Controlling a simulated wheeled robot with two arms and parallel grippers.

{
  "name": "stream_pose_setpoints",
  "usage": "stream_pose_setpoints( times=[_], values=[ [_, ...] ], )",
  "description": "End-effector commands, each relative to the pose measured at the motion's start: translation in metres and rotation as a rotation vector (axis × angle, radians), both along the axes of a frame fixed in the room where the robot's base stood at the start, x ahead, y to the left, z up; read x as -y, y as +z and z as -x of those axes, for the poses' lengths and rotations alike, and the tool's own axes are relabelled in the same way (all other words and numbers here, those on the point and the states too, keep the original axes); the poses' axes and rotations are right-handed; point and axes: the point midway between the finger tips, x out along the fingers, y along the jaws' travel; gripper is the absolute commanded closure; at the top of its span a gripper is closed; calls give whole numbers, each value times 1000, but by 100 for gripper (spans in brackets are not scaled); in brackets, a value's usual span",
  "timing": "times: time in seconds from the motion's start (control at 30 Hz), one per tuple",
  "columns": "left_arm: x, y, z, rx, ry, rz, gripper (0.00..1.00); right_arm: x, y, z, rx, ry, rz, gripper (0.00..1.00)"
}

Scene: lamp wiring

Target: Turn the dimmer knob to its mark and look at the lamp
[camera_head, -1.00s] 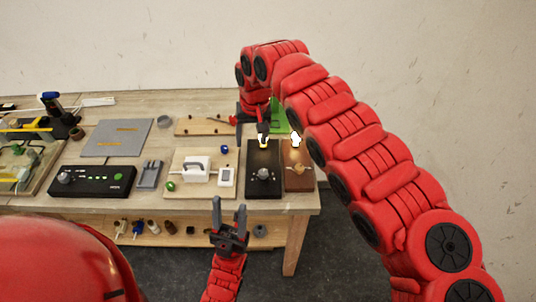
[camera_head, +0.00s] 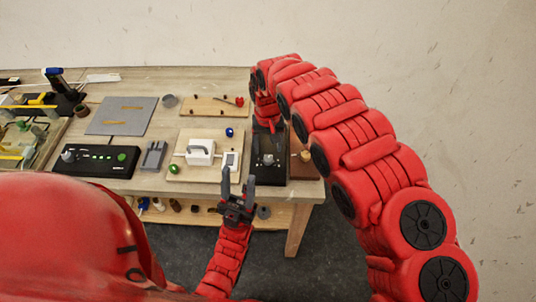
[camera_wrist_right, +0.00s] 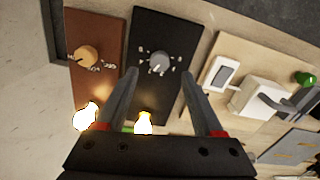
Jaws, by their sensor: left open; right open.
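A grey knob (camera_head: 268,160) with white marks around it sits on a black panel (camera_head: 267,177); it also shows in the right wrist view (camera_wrist_right: 160,63). Which mark its pointer meets is too small to tell. A lit bulb (camera_wrist_right: 143,122) glows at that panel's far end. A brass knob (camera_head: 306,157) sits on the brown board beside it, with a second lit bulb (camera_wrist_right: 87,116). My right gripper (camera_wrist_right: 160,74) is open above the black panel, its fingertips either side of the grey knob in the picture; contact cannot be told. My left gripper (camera_head: 239,176) is open and empty at the table's front edge.
A wooden board (camera_head: 190,171) with a white handled block (camera_head: 200,151) and a white switch (camera_head: 231,161) lies left of the black panel. A black box (camera_head: 97,161) with a green button and a grey plate (camera_head: 119,115) lie further left. My right arm hides the bulbs in the head view.

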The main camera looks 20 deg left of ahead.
Motion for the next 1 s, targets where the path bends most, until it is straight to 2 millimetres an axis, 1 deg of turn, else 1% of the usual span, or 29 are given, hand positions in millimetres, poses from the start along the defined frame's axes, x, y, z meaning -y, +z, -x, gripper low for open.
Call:
stream_pose_setpoints(
  times=[0.03,0.2,0.4,0.6,0.83,0.97,1.0],
  values=[
    [0,8,0,0,0,0,50,-1,-6,2,-6,0,-1,31],
    [0,15,0,0,0,0,50,-1,-32,1,-3,1,-2,31],
    [0,19,0,0,0,0,50,-1,-49,0,-1,1,-3,31],
    [0,20,0,0,0,0,50,0,-54,-1,2,-1,-2,31],
    [0,20,0,0,0,0,50,0,-54,-1,2,-1,-2,31],
    [0,20,0,0,0,0,50,-1,-54,-1,2,-1,-2,54],
    [0,20,0,0,0,0,50,-1,-54,-1,1,-1,-2,61]
  ],
)
